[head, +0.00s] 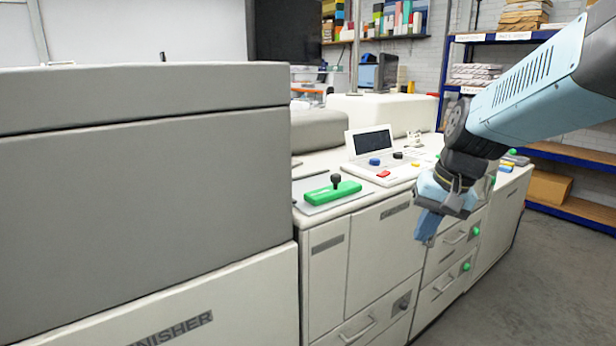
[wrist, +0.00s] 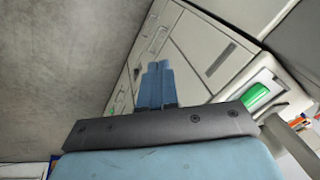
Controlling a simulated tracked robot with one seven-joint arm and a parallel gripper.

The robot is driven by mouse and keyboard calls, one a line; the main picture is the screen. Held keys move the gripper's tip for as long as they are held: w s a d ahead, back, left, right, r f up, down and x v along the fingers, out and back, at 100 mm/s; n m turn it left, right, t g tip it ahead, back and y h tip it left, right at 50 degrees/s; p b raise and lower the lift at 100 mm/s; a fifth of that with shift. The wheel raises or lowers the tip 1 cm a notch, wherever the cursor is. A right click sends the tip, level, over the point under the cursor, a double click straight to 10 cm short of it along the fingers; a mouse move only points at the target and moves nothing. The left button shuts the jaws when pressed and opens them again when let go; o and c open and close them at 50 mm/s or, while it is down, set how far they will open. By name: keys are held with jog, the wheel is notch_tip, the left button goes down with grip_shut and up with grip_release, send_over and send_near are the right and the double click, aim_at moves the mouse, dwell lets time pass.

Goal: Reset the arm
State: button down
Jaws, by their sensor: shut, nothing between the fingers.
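My arm reaches in from the right in the head view, and my gripper (head: 425,238) hangs at its end, in front of the cabinet fronts of the long white machine (head: 385,240). The blue fingers point down and are together, with nothing between them. In the wrist view my gripper (wrist: 157,68) shows as two blue fingers side by side, shut, with the machine's drawer fronts and the grey floor beyond. The fingers appear clear of the machine; the exact gap is hard to judge.
A large grey finisher unit (head: 140,150) fills the left. A green block with a black knob (head: 333,191) and a tilted screen panel (head: 371,142) sit on the machine top. Blue-edged shelves (head: 570,152) with boxes stand behind at right. Grey floor (head: 510,290) is open at lower right.

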jog(key=s+d+r+n+t+h, duration=0.1)
jog(key=s+r+n+t+h, duration=0.1)
jog(key=s, duration=0.7)
jog(key=shift+s+d+r+n+t, duration=0.35)
jog(key=shift+r+t, duration=0.25)
jog(key=shift+r, duration=0.35)
